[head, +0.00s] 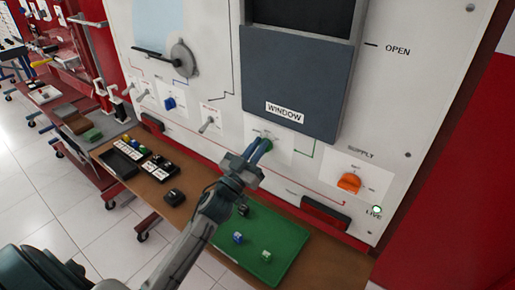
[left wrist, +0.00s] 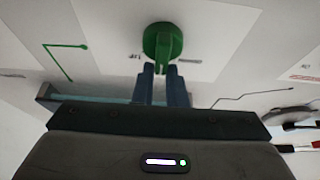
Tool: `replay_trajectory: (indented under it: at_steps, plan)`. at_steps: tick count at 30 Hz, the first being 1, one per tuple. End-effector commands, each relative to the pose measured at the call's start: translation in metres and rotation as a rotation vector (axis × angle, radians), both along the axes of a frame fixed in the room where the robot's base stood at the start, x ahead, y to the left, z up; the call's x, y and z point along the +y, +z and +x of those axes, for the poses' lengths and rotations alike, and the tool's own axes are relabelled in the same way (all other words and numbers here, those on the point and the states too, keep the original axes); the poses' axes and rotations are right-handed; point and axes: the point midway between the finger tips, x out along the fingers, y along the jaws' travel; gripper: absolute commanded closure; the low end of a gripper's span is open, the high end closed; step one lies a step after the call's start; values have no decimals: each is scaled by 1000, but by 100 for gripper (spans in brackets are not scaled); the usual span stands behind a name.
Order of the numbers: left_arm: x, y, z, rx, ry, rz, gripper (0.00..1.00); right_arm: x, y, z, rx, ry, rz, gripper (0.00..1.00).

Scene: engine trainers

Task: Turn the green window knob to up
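The green window knob (head: 268,147) sits on the white panel below the blue-grey window shutter (head: 293,85), which carries a WINDOW label. In the left wrist view the knob (left wrist: 163,41) is a green disc with a raised grip bar. My left gripper (head: 260,152) reaches up to the knob. In the left wrist view, its two dark blue fingers (left wrist: 163,72) flank the end of the grip bar with hardly any gap and look closed on it. The fingers hide part of the knob and its markings in the head view. My right gripper is not in view.
A green tray (head: 290,240) with small blocks lies on the brown shelf below my arm.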

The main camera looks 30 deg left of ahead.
Motion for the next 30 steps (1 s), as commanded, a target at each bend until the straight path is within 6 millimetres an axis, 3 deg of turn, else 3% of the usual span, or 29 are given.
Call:
replay_trajectory:
  at_steps: [13, 30]
  plan:
    - [1, -7, 0, 13, 4, 51, 100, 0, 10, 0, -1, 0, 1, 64]
    - [-4, -6, -2, -48, 5, 485, 100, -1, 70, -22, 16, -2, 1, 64]
